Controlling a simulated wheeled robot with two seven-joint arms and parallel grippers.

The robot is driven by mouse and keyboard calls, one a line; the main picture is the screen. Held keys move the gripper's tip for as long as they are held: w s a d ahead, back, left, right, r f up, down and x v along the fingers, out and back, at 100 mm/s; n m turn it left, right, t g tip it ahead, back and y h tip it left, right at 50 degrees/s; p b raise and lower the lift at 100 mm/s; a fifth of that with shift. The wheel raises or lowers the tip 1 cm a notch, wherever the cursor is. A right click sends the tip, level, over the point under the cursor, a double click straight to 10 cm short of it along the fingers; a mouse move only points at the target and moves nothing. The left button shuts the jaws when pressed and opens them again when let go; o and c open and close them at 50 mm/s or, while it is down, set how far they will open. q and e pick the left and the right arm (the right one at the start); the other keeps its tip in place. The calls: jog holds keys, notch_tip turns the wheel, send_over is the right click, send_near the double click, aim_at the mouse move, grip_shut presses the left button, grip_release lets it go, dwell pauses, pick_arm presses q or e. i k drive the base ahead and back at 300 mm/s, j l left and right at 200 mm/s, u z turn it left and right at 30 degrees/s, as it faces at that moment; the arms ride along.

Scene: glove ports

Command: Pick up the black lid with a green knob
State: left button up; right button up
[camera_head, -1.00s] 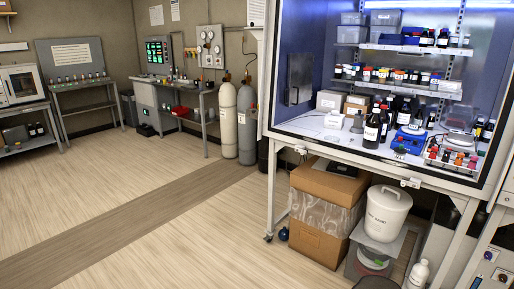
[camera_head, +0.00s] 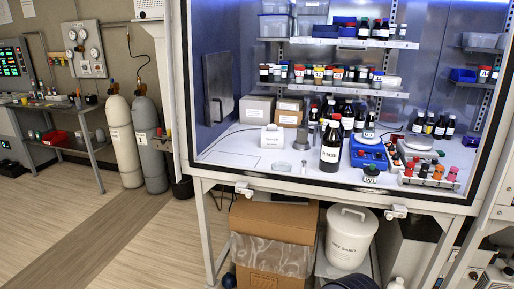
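A small dark piece with a greenish top and a white tag reading "W1" (camera_head: 371,172) sits at the front edge of the hood's work surface, in front of the blue device (camera_head: 368,153). It may be the black lid with a green knob, but it is too small to be sure. No other black lid with a green knob can be made out. Neither of my grippers can be made out in the head view.
A large dark bottle (camera_head: 330,148) stands left of the blue device. A rack of colour-capped bottles (camera_head: 430,178) stands to the right. Below the hood are a cardboard box (camera_head: 272,222) and a white lidded bin (camera_head: 347,238). Gas cylinders (camera_head: 150,140) stand left; floor is clear there.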

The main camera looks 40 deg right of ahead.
aim_at(371, 170)
jog(key=i+z, duration=0.4)
jog(key=i+j+z, duration=0.25)
jog(key=i+z, duration=0.15)
jog(key=i, duration=0.2)
